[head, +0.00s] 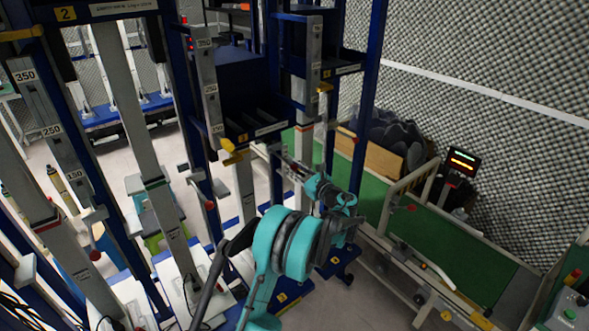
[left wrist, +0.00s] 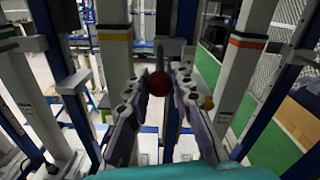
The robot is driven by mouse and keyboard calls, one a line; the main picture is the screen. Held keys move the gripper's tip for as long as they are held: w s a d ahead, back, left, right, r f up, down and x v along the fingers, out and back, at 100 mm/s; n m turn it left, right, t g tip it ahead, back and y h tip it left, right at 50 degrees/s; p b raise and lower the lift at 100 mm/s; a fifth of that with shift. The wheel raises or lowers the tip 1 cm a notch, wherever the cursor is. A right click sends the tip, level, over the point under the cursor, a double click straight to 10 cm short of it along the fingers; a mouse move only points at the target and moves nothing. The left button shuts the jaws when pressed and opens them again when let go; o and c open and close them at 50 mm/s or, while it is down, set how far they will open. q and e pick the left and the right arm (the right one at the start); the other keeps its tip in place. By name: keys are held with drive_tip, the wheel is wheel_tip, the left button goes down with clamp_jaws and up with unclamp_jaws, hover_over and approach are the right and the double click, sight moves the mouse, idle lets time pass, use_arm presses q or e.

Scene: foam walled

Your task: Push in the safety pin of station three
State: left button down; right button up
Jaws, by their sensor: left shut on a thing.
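My left gripper (head: 284,158) reaches from the teal arm toward a grey upright of the blue frame in the head view. In the left wrist view its two fingers (left wrist: 163,76) close around a red ball knob (left wrist: 159,84). A thin grey pin rod (left wrist: 159,54) stands behind the knob, toward the upright. The fingers hide the knob in the head view. How far the pin is in cannot be told. The station number at this upright is not clearly readable. My right gripper is not in view.
Other uprights carry similar red-knobbed pins, one left of my arm (head: 209,205) and one farther left (head: 96,229). A green conveyor (head: 455,240) with rails lies to the right.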

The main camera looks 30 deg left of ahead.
sight(279, 157)
use_arm(q)
drive_tip(key=x, duration=0.8)
drive_tip(key=shift+w+a, duration=0.2)
drive_tip(key=shift+a, duration=0.15)
drive_tip(key=shift+r, duration=0.1)
drive_tip(key=c, duration=1.7)
unclamp_jaws()
drive_tip(key=o, duration=0.4)
drive_tip(key=shift+a, duration=0.1)
